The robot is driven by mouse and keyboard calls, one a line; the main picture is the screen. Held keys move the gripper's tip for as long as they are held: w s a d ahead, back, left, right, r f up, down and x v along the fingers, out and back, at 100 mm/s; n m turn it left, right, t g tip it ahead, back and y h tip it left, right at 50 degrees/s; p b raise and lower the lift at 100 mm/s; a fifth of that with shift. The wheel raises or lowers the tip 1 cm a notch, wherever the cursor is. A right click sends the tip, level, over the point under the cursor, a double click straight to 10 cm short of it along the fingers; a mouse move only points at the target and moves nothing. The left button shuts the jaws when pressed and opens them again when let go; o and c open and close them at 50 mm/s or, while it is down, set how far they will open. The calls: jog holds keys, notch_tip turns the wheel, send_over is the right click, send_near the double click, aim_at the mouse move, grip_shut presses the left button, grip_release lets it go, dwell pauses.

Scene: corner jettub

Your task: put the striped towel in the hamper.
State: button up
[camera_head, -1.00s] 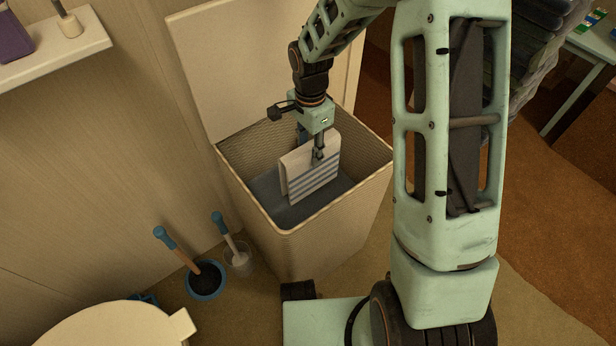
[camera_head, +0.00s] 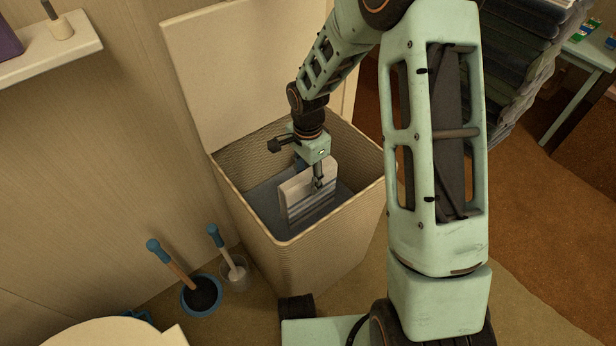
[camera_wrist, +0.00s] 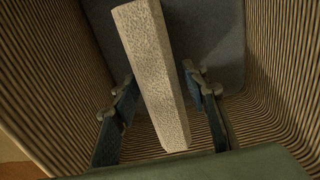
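The striped towel (camera_head: 296,199), pale with blue-grey stripes, is folded and upright inside the hamper (camera_head: 300,262), below its rim. It also shows edge-on in the wrist view (camera_wrist: 153,75). My gripper (camera_head: 318,183) reaches down into the hamper at the towel. In the wrist view its two fingers (camera_wrist: 158,88) stand on either side of the towel with small gaps, so it looks open. I cannot tell whether the towel's lower edge rests on the hamper's grey bottom (camera_wrist: 215,35). The hamper's lid (camera_head: 232,75) stands open against the wall.
A plunger in a blue holder (camera_head: 200,296) and a brush in a clear holder (camera_head: 233,272) stand left of the hamper. A white shelf (camera_head: 50,47) is at upper left. Stacked folded textiles (camera_head: 520,50) and a small table (camera_head: 575,85) are at upper right. Brown floor lies at right.

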jog(key=shift+o, duration=0.4)
notch_tip(320, 180, up, 12)
jog(key=p, duration=0.4)
jog(key=shift+r, duration=0.2)
